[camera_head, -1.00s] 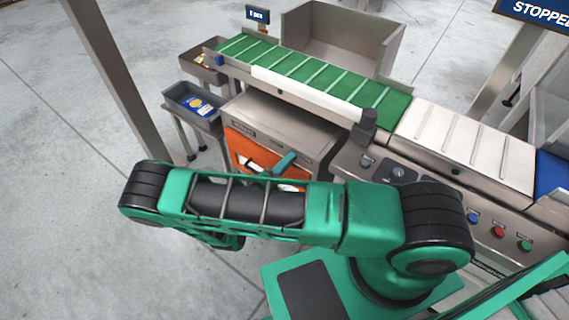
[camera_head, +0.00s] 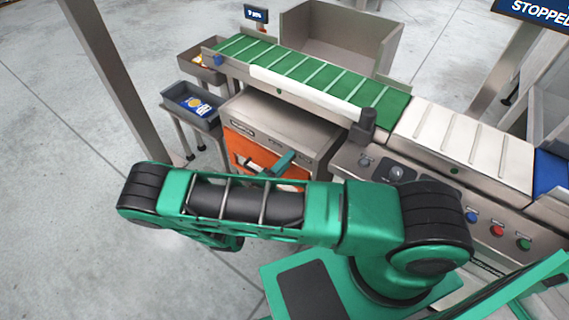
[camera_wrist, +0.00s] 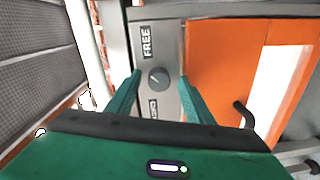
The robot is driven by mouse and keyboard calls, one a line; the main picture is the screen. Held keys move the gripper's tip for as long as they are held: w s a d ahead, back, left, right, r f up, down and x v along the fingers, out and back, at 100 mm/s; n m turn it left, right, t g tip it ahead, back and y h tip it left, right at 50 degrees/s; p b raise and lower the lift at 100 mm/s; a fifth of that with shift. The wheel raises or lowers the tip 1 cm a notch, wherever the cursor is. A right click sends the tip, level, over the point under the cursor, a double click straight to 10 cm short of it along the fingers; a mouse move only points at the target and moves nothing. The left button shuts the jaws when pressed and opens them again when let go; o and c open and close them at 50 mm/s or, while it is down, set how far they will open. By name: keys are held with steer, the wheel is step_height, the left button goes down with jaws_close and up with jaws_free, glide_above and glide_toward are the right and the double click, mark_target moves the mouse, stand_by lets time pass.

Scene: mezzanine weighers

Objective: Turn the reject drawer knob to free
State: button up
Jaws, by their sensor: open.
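The reject drawer knob (camera_wrist: 158,76) is a small dark round dial on a grey plate (camera_wrist: 168,38) in the wrist view. The word FREE stands at the upper end of the plate, and a second label at the lower end is partly cut off. A thin light mark shows on the knob; its exact direction is hard to tell. My gripper (camera_wrist: 160,80) is open, with one green finger on each side of the knob. I cannot tell whether either finger touches it. In the head view my arm hides the knob, and a green finger shows before the orange drawer front (camera_head: 243,150).
A dark bar handle (camera_wrist: 243,113) on the orange front lies right of the fingers in the wrist view. The green conveyor belt (camera_head: 300,68) runs above the cabinet (camera_head: 285,125). Grey bins (camera_head: 180,101) stand at left. The floor at far left is clear.

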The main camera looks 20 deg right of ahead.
steer(key=v, duration=1)
steer(key=shift+a, duration=0.15)
steer(key=s+d+r+m+g+y, duration=0.2)
steer(key=d+r+m+g+y, duration=0.5)
steer(key=d+r+g, duration=0.95)
steer(key=s+d+r+m+t+y, duration=0.2)
steer(key=s+d+r+t+y, duration=0.1)
steer(key=s+r, duration=0.6)
steer(key=s+d+r+m+t+y, duration=0.1)
steer(key=s+d+r+t+y, duration=0.2)
steer(key=s+d+r, duration=0.3)
steer(key=s+r+y, duration=0.1)
steer(key=s+r, duration=0.3)
steer(key=s, duration=0.3)
steer(key=shift+m+t+y, duration=0.3)
steer(key=shift+m+t, duration=0.05)
steer(key=shift+m, duration=0.05)
